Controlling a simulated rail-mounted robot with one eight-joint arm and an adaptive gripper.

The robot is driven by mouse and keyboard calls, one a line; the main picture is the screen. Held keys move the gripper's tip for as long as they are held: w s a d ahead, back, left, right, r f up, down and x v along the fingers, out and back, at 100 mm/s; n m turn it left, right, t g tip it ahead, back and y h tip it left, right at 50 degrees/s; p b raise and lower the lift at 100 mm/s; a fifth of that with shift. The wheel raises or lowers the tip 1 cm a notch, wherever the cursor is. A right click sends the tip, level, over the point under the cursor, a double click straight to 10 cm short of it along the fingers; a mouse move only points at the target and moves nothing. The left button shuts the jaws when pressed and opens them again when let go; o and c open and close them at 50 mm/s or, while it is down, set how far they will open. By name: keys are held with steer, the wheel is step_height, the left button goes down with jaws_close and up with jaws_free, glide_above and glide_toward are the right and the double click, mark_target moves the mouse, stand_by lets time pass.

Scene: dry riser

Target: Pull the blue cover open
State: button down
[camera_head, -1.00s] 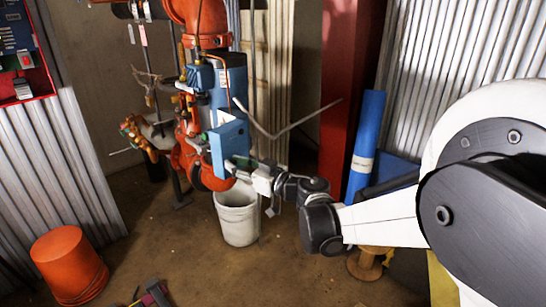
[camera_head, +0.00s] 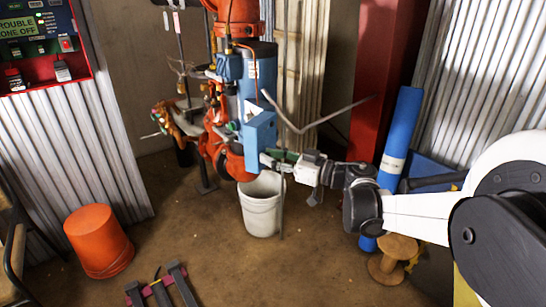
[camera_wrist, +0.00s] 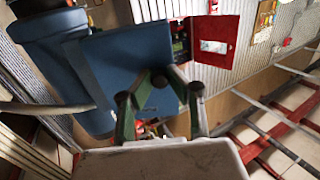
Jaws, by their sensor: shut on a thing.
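The blue cover (camera_head: 262,133) is a boxy panel on the front of the blue cylindrical body (camera_head: 258,82) of the red riser assembly. It stands out from the body at an angle; how far it is open I cannot tell. My gripper (camera_head: 266,160) is at the cover's lower edge, shut on it. In the wrist view the cover (camera_wrist: 120,62) is a large flat blue panel, with my gripper (camera_wrist: 160,86) and its green and grey fingers against its lower right part. The exact contact is partly hidden by the fingers.
A white bucket (camera_head: 261,212) stands below my gripper. A thin bent grey rod (camera_head: 325,118) juts right above my wrist. A red column (camera_head: 382,75) and a blue roll (camera_head: 402,130) stand at right. An orange bucket (camera_head: 98,242) sits on open floor at left.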

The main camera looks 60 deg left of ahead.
steer(key=c, duration=1.6)
jaws_free()
steer(key=v, duration=1.2)
